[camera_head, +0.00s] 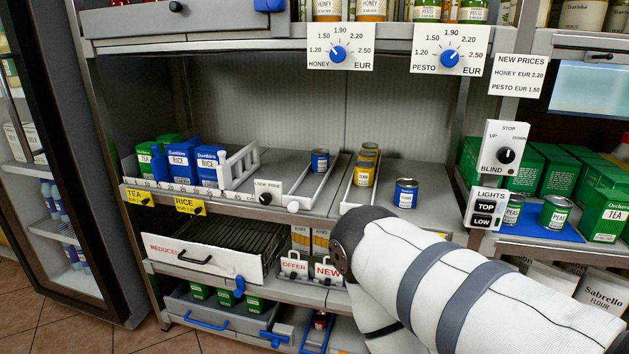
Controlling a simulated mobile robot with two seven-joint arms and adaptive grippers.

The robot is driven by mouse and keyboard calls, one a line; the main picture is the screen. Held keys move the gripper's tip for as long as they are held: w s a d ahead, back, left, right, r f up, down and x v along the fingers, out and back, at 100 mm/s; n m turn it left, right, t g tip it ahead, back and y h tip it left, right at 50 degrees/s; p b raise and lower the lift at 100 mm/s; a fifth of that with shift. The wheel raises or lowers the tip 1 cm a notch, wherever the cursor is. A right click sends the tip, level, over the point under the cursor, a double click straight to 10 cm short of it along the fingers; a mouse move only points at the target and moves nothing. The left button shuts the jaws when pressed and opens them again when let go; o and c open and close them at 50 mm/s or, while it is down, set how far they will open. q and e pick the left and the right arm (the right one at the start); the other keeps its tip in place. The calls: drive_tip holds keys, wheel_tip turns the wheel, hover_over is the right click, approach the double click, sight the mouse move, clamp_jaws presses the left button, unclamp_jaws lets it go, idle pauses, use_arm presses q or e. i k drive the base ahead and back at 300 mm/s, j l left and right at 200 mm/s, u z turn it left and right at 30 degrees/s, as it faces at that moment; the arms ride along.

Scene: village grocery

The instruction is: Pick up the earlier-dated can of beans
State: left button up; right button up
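Two blue cans with light lettering stand on the middle shelf; they look like the bean cans, but their labels and dates are too small to read. One blue can (320,160) stands in a narrow white-edged lane at the back. The other blue can (406,193) stands upright on the open shelf to the right, outside the lanes. My white arm comes in from the lower right and its bent joint covers the shelf's front edge below that can. Neither gripper can be seen.
Yellow cans (364,173) stand in the lane between the blue cans. Blue rice boxes (181,162) and a white rack (238,166) stand left. Pea cans (554,212) stand on a blue mat at right. A reduced-goods drawer (205,254) is below.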

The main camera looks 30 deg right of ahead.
sight(406, 187)
drive_tip(key=z, duration=1.55)
